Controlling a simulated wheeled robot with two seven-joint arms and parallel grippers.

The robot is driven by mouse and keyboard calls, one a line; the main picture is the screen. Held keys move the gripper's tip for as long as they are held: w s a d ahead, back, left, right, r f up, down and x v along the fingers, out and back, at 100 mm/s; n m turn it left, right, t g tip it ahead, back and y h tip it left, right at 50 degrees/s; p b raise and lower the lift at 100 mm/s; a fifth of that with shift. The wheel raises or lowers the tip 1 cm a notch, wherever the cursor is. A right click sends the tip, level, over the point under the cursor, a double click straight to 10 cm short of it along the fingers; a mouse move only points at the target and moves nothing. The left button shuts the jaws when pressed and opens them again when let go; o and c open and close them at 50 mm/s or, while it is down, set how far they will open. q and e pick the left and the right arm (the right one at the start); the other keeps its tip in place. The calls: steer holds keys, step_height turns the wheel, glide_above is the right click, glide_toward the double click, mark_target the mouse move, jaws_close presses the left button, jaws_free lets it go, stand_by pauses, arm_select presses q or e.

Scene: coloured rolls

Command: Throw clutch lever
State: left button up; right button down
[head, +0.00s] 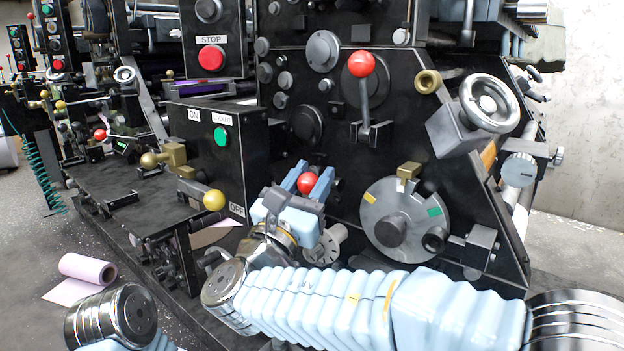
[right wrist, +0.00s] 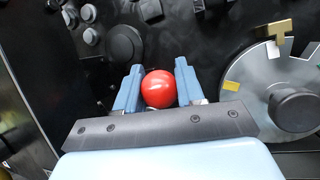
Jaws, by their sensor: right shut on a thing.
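A red ball knob (head: 306,183) sits between the two blue fingers of my right gripper (head: 312,173), low on the black machine front. The right wrist view shows the red ball (right wrist: 158,88) with a finger against each side. My right gripper is shut on it. The lever shaft behind the ball is hidden, and I cannot tell which way the lever points. Another lever with a red ball (head: 361,64) stands upright higher on the panel, apart from the gripper. My left gripper is out of view.
A grey disc with yellow and green marks (head: 396,219) is right of the gripper. A handwheel (head: 490,103) sticks out at upper right. A black switch box (head: 212,150) and a yellow ball lever (head: 214,200) stand close on the left. A pink roll (head: 88,270) lies on the floor.

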steer(key=shift+a, duration=0.25)
steer(key=c, duration=0.7)
jaws_free()
steer(key=shift+d, duration=0.1)
steer(key=b+v, duration=0.1)
steer(key=v, duration=1.3)
